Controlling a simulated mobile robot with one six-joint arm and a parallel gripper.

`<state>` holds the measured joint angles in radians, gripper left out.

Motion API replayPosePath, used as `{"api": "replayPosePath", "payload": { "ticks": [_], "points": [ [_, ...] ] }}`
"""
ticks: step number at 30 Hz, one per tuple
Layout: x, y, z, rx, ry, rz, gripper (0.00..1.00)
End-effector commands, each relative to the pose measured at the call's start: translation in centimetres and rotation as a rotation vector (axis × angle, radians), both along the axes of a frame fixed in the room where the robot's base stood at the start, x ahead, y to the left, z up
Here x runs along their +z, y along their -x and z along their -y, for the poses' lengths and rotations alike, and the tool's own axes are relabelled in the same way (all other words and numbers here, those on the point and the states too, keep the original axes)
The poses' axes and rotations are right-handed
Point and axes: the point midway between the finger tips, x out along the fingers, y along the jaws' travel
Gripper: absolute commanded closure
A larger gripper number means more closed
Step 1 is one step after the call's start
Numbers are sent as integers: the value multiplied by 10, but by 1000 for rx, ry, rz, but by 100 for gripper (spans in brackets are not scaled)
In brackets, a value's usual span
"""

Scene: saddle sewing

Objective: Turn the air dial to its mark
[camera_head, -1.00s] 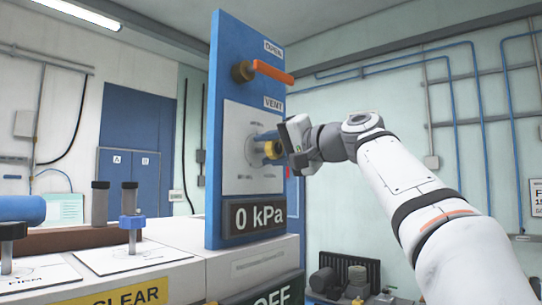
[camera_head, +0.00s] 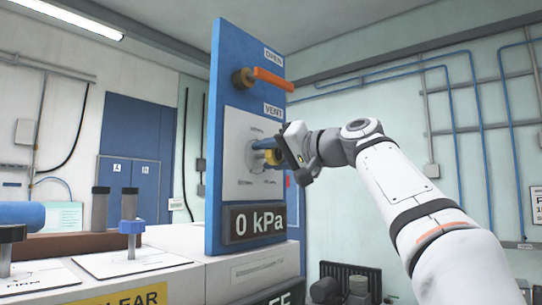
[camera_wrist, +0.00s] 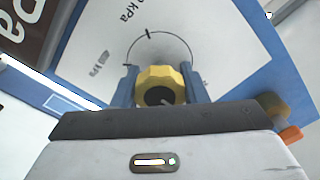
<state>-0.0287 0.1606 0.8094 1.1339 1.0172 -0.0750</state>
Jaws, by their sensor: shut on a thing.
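The air dial is a yellow faceted knob (camera_wrist: 160,84) on a white scale plate (camera_head: 240,180) on the upright blue panel (camera_head: 215,110). In the wrist view it sits between the two blue fingers of my gripper (camera_wrist: 160,90), which is shut on it. In the head view my gripper (camera_head: 268,155) reaches the dial from the right and hides part of it. A black arc with tick marks (camera_wrist: 148,34) and the printing "kPa" show around the dial. The display (camera_head: 254,223) reads "0 kPa".
An orange lever (camera_head: 273,80) marked OPEN and VENT juts from the panel above the dial. Posts with dark and blue knobs (camera_head: 131,225) stand on the bench at left. A yellow sign reading CLEAR (camera_head: 125,297) is on the bench front. Open room lies right of the panel.

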Motion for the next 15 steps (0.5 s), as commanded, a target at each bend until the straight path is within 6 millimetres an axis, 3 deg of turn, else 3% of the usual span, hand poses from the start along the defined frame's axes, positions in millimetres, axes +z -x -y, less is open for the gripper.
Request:
{"api": "replayPosePath", "payload": {
  "ticks": [1, 2, 3, 9, 15],
  "points": [
    [-4, -1, -1, 2, 5, -6, 84],
    [-4, -1, -1, 2, 5, -6, 58],
    [-3, -1, 0, 2, 4, -6, 55],
    [-2, -1, 0, 1, 2, -3, 39],
    [-1, 0, 0, 1, 1, -2, 39]
  ]
}}
